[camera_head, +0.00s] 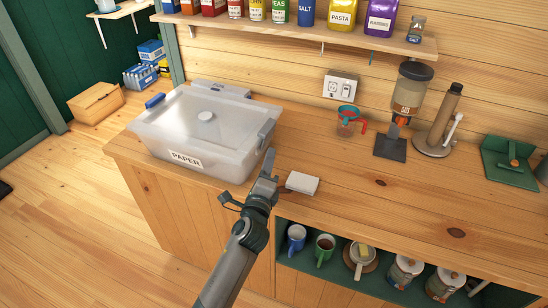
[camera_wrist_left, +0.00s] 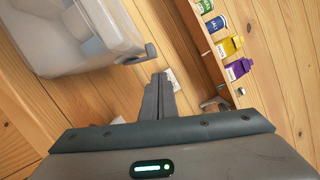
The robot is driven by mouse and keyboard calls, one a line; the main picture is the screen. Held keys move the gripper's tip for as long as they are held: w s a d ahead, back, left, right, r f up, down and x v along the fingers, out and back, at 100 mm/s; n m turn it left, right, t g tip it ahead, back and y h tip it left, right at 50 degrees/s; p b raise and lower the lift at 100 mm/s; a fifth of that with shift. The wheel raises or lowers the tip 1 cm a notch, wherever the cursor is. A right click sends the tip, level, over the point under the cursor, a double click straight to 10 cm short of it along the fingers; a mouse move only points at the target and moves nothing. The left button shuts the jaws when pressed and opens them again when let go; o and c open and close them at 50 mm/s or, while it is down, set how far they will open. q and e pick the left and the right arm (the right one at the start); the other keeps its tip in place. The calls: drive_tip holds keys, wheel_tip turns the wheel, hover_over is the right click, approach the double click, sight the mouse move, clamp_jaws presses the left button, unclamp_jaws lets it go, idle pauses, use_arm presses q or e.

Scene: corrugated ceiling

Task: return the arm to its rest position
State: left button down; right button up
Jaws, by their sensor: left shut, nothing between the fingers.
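My left gripper (camera_head: 267,170) is shut and empty. Its arm comes up from the bottom of the head view, and the fingers are seen over the front part of the wooden counter, between the lidded bin and a small white block. My right gripper is not in view.
The translucent bin labelled PAPER (camera_head: 165,131) stands on the counter's left end. The white block (camera_head: 302,183) lies right of the fingers. A dispenser (camera_head: 410,90) stands farther right. A shelf of jars (camera_head: 310,33) runs above.

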use_arm(q)
drive_tip(key=s+a+f+n+g+y, duration=0.4)
drive_tip(key=s+a+f+n+g, duration=0.3)
drive_tip(key=s+a+f+n, duration=0.9)
drive_tip(key=s+f+n+g+h, duration=0.1)
drive_tip(key=s+f+n+g, duration=0.2)
drive_tip(key=s, duration=1.1)
drive_tip(key=s+f+n+g+h, duration=0.15)
drive_tip(key=s+g, duration=0.35)
drive_tip(key=s, duration=0.9)
wheel_tip(320, 180, down, 32)
drive_tip(key=s+g+b, duration=0.2)
drive_tip(key=b, duration=0.2)
drive_tip(key=s+a+f+b, duration=0.1)
drive_tip(key=s+a+f, duration=0.1)
drive_tip(key=s+f, duration=0.7)
drive_tip(key=s+a+f+b, duration=0.2)
drive_tip(key=s+f, duration=0.7)
drive_tip(key=f, duration=0.3)
drive_tip(key=shift+g+y, duration=0.4)
drive_tip(key=shift+y, duration=0.05)
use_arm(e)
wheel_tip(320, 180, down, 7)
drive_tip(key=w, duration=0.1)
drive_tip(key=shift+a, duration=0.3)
